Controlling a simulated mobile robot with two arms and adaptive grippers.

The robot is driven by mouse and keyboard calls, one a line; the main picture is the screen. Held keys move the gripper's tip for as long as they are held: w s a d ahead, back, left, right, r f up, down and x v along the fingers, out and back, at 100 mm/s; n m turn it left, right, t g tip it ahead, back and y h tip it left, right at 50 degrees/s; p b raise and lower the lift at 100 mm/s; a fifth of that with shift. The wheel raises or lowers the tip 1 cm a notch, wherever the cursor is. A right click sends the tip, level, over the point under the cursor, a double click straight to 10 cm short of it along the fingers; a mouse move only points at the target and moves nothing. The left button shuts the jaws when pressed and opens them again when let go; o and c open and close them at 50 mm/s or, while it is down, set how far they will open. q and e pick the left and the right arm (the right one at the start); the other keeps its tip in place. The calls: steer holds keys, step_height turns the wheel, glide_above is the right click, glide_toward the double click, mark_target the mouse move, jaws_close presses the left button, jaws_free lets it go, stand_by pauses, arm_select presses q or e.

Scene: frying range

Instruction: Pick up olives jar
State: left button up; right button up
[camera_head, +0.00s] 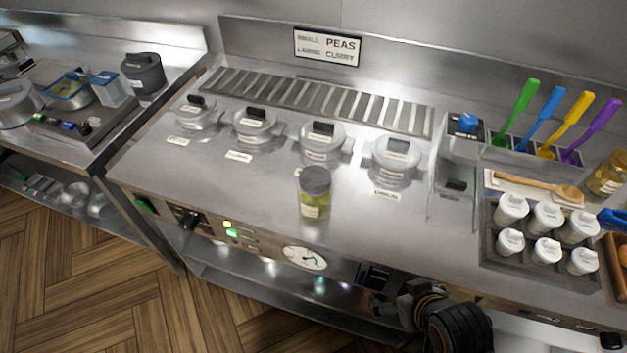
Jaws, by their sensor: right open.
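A glass jar (314,198) with a dark grey lid and yellow-green contents stands upright near the front edge of the steel counter (262,193). It looks like the olives jar, but its label is too small to read. A second jar (607,174) with yellowish contents is partly cut off at the right edge. My right gripper (385,307) is open and empty at the bottom, in front of the counter and below its top. It is to the right of the dark-lidded jar and apart from it. My left gripper is not in view.
Several lidded pots (322,139) stand in a row behind the jar. A rack of white-lidded shakers (546,218) and a caddy with coloured handles (528,156) are on the right. The counter around the jar is clear.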

steer(key=w+a+r+t, duration=0.1)
steer(key=w, duration=0.1)
steer(key=w+a+r+t+y, duration=0.1)
steer(key=a+r, duration=0.1)
steer(key=w+a+r+n+t, duration=0.1)
steer(key=w+a, duration=0.1)
steer(key=shift+w+r+y, duration=0.25)
steer(key=shift+w+y, duration=0.05)
steer(key=n+t+y, duration=0.2)
steer(key=t+y, duration=0.1)
steer(key=y, duration=0.1)
glide_toward(322, 198)
steer(key=shift+t, duration=0.3)
steer(key=p+x, duration=0.1)
steer(key=x, duration=0.7)
steer(key=shift+a+f+p, duration=0.15)
steer(key=shift+f+p, duration=0.1)
steer(key=shift+p, duration=0.05)
steer(key=shift+w+a+f+p, duration=0.15)
steer(key=shift+w+a+p, duration=0.15)
steer(key=shift+w, duration=0.3)
steer(key=x, duration=0.3)
steer(key=p+x, duration=0.1)
steer(key=shift+w+f, duration=0.1)
steer(key=shift+f, duration=0.2)
steer(key=shift+d, duration=0.1)
steer(key=c, duration=1.5)
steer(key=shift+r, duration=0.1)
steer(key=shift+c, duration=1.3)
